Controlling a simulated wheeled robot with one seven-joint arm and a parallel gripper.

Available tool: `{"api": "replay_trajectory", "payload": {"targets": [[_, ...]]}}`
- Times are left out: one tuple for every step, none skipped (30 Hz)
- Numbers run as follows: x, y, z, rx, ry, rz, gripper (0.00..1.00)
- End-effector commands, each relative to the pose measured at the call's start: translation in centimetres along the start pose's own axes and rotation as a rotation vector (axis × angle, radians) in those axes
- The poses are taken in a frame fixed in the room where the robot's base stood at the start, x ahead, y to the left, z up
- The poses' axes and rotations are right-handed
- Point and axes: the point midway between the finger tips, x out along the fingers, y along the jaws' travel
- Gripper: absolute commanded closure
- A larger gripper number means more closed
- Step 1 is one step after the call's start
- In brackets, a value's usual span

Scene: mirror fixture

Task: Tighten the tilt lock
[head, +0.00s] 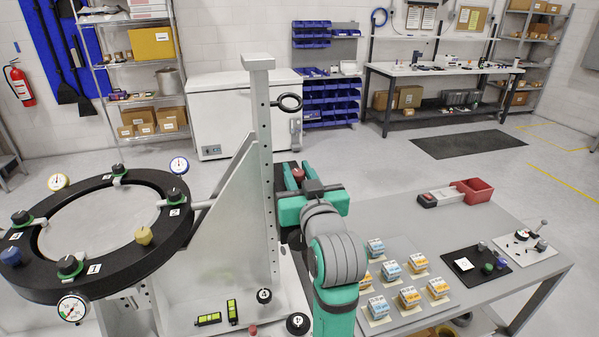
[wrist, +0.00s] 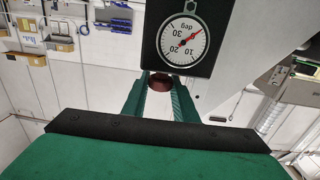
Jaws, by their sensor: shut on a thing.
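My gripper (head: 297,178) is at the right side of the fixture's upright post (head: 263,120). Its green fingers are shut on a small red-brown knob (head: 299,174), which I take to be the tilt lock. In the wrist view the knob (wrist: 160,83) sits between the fingertips (wrist: 160,90), partly hidden by them. Just above it in that view is a white degree dial (wrist: 183,42) with a red needle on a black plate. The ring-shaped mirror mount (head: 100,276) is left of the post, with several black knobs and small dials on it.
A grey table (head: 520,272) at the right holds small boxes, a red bin (head: 474,190) and a black mat (head: 474,262). Loose dark weights (head: 298,322) lie on the fixture base. Open floor lies behind.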

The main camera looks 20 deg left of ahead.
Motion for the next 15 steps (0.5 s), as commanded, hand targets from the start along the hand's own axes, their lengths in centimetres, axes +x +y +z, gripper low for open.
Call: {"api": "replay_trajectory", "payload": {"targets": [[0.1, -0.07, 0.14, 0.0, -0.003, 0.026, 0.96], [0.1, -0.08, 0.14, 0.0, -0.003, 0.043, 0.96], [0.1, -0.11, 0.14, 0.0, -0.003, 0.064, 0.96], [0.1, -0.08, 0.14, 0.001, -0.003, 0.08, 0.96], [0.09, -0.04, 0.13, 0.001, -0.003, 0.095, 0.96], [0.09, -0.01, 0.14, 0.0, -0.003, 0.113, 0.96], [0.09, -0.03, 0.14, 0.001, -0.003, 0.124, 0.96], [0.09, -0.02, 0.14, 0.001, -0.003, 0.135, 0.96], [0.08, -0.01, 0.14, 0.001, -0.003, 0.148, 0.96], [0.07, 0.0, 0.14, 0.001, -0.003, 0.155, 0.96], [0.05, 0.02, 0.13, 0.001, -0.002, 0.161, 0.96], [0.03, 0.07, 0.13, 0.001, -0.002, 0.168, 0.96], [0.02, 0.08, 0.12, 0.001, -0.002, 0.171, 0.96], [0.01, 0.09, 0.12, 0.002, -0.002, 0.173, 0.96], [0.0, 0.1, 0.12, 0.002, -0.002, 0.174, 0.96]]}}
